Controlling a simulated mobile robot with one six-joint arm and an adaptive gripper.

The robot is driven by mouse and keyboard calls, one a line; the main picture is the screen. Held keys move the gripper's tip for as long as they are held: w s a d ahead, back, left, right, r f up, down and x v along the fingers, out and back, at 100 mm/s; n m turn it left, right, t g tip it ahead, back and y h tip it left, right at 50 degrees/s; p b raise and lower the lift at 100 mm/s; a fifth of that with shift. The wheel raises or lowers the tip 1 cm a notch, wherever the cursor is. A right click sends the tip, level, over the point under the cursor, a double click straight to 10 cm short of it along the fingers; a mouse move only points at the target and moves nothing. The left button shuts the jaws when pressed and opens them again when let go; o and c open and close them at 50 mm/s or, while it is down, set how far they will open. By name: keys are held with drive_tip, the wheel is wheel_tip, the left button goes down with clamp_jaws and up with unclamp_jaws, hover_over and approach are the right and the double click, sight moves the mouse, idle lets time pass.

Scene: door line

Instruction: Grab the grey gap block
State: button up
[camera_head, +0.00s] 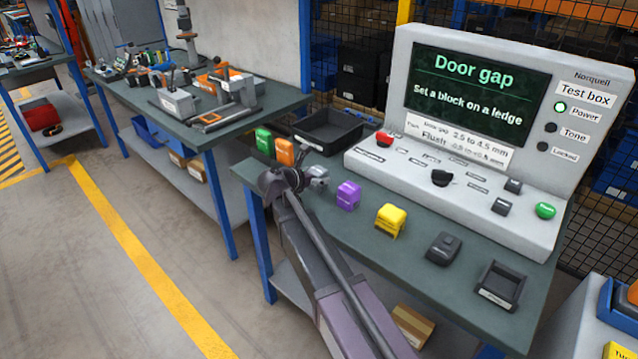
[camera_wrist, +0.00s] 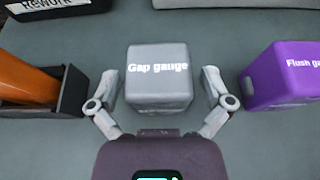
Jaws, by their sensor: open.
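The grey gap block (camera_wrist: 158,85), lettered "Gap gauge", stands on the dark green bench top in the middle of the wrist view. My gripper (camera_wrist: 161,78) is open, with one finger on the left and one on the right of the block. A narrow strip of bench shows between each finger and the block, so they look apart. In the head view my gripper (camera_head: 312,176) is over the bench's near left part, and the grey block cannot be made out clearly there behind my arm.
A purple block (camera_wrist: 285,75) stands close on the right, and an orange block (camera_wrist: 25,78) in a black holder on the left. In the head view are a green block (camera_head: 264,140), yellow block (camera_head: 390,220), black tray (camera_head: 330,128) and test box (camera_head: 480,90) behind.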

drive_tip(key=shift+w, duration=0.1)
idle(0.5)
drive_tip(key=c, duration=1.2)
